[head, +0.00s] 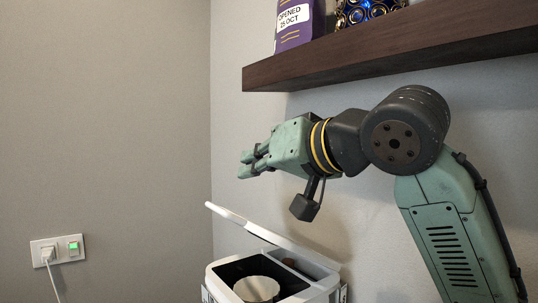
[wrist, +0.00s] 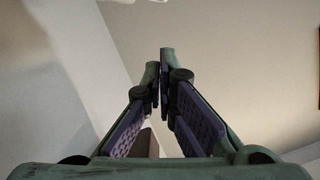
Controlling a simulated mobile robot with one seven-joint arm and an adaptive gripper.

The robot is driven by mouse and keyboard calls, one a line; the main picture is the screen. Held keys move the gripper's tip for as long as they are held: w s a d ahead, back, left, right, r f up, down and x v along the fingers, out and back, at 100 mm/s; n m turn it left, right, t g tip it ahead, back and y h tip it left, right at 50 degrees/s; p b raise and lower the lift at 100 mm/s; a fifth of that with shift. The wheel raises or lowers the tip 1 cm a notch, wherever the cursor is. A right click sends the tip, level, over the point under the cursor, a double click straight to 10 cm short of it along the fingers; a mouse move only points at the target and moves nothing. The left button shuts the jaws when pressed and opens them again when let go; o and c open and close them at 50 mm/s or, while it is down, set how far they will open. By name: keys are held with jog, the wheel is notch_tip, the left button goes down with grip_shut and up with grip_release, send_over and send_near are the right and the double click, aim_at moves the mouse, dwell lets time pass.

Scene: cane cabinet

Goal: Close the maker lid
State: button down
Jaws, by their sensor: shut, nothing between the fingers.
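The white maker (head: 325,289) stands at the bottom of the head view, its lower part cut off by the frame. Its white lid (head: 258,228) is raised and tilted, with the free edge up to the left. The open top shows a dark inside with a pale round cup or basket (head: 256,289). My gripper (head: 245,164) is above the lid, apart from it, pointing left. In the wrist view my gripper's fingers (wrist: 163,85) meet at the tips with nothing between them. The lid cannot be made out for sure in the wrist view.
A dark wooden shelf (head: 390,58) runs above my arm, holding a purple package (head: 293,25) and a blue and gold patterned object (head: 368,10). A wall socket (head: 57,250) with a plug and cable is at lower left. The space left of my gripper is clear.

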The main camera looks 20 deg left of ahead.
jog(key=p+x, duration=0.1)
jog(key=x, duration=0.2)
jog(key=shift+w+a, duration=0.15)
jog(key=shift+a, duration=0.25)
jog(key=f, duration=0.2)
jog(key=s+a+f, duration=0.1)
jog(key=f, duration=0.1)
jog(key=shift+p, duration=0.4)
jog(key=s+a+f+n+t+b, duration=0.1)
jog(key=s+f+n+b, duration=0.1)
jog(key=f+b, duration=0.3)
jog(key=s+a+f+n+h+b, duration=0.1)
jog(key=s+a+f+n+b, duration=0.1)
jog(key=f+b, duration=0.4)
jog(key=shift+s+f+n+t, duration=0.4)
jog(key=shift+s+f+n, duration=0.25)
jog(key=shift+f, duration=1.4)
jog(key=shift+w, duration=0.1)
